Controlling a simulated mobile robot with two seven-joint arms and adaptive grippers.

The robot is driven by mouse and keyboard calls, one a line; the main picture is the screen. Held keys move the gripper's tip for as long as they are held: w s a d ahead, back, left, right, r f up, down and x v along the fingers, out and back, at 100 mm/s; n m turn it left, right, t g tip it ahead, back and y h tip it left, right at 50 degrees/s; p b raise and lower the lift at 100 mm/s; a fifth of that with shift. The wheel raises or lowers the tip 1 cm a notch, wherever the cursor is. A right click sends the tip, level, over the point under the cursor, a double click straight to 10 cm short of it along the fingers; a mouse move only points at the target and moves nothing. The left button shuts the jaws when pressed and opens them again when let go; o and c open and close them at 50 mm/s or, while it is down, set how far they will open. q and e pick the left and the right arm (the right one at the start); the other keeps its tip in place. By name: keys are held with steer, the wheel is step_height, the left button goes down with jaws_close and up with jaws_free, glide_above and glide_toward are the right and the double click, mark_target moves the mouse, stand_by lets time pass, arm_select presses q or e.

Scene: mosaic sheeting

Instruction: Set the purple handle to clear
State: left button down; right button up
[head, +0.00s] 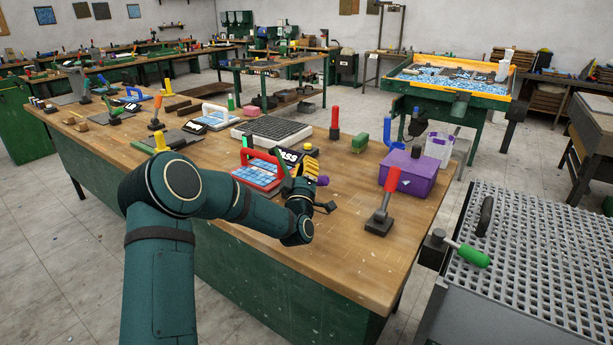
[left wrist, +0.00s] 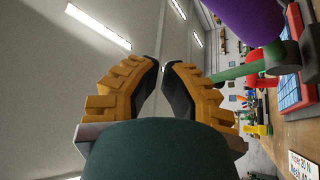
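A purple handle (head: 322,181) shows just right of my left gripper in the head view. In the left wrist view it is large and close at the top right (left wrist: 240,18), beside a green bar (left wrist: 245,69). My left gripper (head: 308,169) is over the bench, close to the handle. Its yellow fingers (left wrist: 161,64) have a narrow gap between their tips and nothing between them; the handle is outside them. A black plate with white letters (head: 290,155), partly hidden, lies behind the gripper. I cannot read "clear" anywhere. My right gripper is not in view.
On the wooden bench (head: 345,245), a red-handled float (head: 258,172) stands left of the gripper. A grey perforated table (head: 545,265) is at the right.

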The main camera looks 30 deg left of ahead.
arm_select(q)
steer(key=s+f, duration=0.5)
steer(key=s, duration=0.2)
steer(key=shift+s+d+f, duration=0.2)
steer(key=shift+s+d, duration=0.05)
steer(key=shift+d, duration=0.15)
